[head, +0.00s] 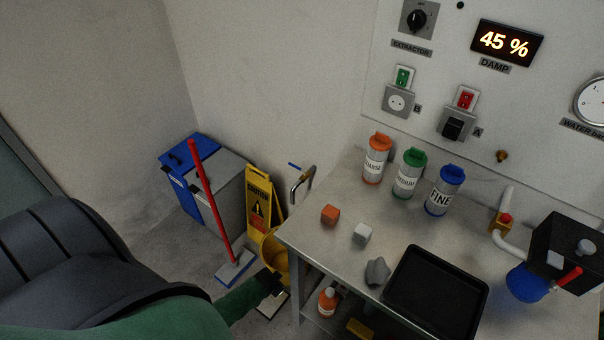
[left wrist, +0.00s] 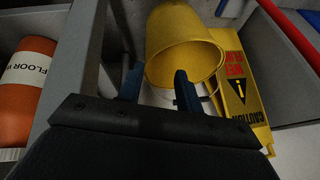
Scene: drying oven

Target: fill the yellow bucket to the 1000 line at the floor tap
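The yellow bucket (head: 275,252) is low beside the table's left leg, partly hidden by the table and my arm. In the left wrist view the bucket (left wrist: 185,40) shows its open mouth; no 1000 line or water can be made out. The floor tap (head: 298,186), a bent metal pipe with a blue handle, rises behind the bucket by the wall. My left gripper (left wrist: 158,88) is open at the bucket's rim. One finger overlaps the mouth in the picture and the other is beside the bucket; contact cannot be told. My right gripper is not in view.
A yellow caution sign (head: 260,205), a red-handled floor tool (head: 212,205) and a grey-blue bin (head: 205,180) stand behind the bucket. The metal table (head: 335,245) is close on the right. An orange bottle (head: 327,301) stands beneath it, close to my left gripper.

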